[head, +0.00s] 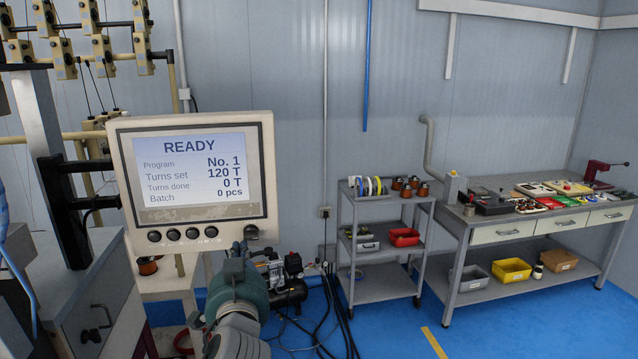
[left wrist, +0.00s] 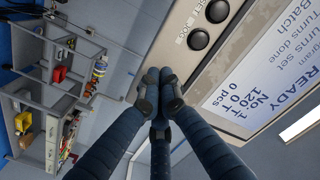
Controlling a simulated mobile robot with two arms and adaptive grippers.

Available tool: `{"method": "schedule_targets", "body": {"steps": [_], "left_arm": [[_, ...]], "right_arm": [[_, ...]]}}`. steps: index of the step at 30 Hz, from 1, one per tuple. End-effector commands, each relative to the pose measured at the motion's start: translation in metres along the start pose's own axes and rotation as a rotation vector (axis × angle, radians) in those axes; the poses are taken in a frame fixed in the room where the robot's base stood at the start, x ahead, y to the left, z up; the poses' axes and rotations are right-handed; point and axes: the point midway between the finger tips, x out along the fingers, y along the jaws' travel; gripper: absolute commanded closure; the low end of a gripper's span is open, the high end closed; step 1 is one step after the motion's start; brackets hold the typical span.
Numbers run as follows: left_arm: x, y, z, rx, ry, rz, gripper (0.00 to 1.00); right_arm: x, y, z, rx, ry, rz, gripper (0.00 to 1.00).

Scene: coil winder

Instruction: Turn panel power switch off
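The control panel (head: 195,180) has a lit screen reading READY, No. 1, 120 T set, 0 T done. Several round dark buttons (head: 182,235) run along its lower edge. A separate dark knob, which looks like the power switch (head: 251,232), sits at the lower right corner. My left gripper (head: 240,252) is just below and in front of that corner. In the left wrist view its fingertips (left wrist: 158,88) come together beside the panel's edge (left wrist: 185,55) and hide the corner where the switch sits. I cannot tell whether they touch it. My right gripper is not in view.
A winding machine frame (head: 75,200) stands at the left behind the panel. A compressor (head: 290,275) and loose cables lie on the floor behind my arm. A grey cart (head: 385,290) and a workbench (head: 480,225) stand at the right. The blue floor between is partly clear.

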Motion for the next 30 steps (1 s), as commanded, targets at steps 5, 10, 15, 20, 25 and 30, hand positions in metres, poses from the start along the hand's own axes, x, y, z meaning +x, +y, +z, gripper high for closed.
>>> {"method": "schedule_targets", "body": {"steps": [5,10,15,20,25,30], "left_arm": [[-0.001,-0.001,-0.008,-0.004,0.02,-0.002,1.0],[-0.001,0.003,-0.007,-0.004,0.02,-0.002,1.0],[-0.001,0.008,-0.006,-0.006,0.019,-0.001,1.0],[-0.001,0.013,-0.004,-0.003,0.015,-0.001,1.0],[-0.001,0.019,-0.003,-0.003,0.011,0.0,1.0],[-0.001,0.022,-0.003,-0.003,0.009,-0.001,1.0]], "right_arm": [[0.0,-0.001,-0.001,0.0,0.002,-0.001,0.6],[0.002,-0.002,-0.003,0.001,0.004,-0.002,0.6],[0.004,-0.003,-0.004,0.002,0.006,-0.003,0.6],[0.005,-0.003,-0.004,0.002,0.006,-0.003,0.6],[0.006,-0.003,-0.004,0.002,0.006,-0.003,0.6],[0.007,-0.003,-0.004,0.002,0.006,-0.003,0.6]]}}
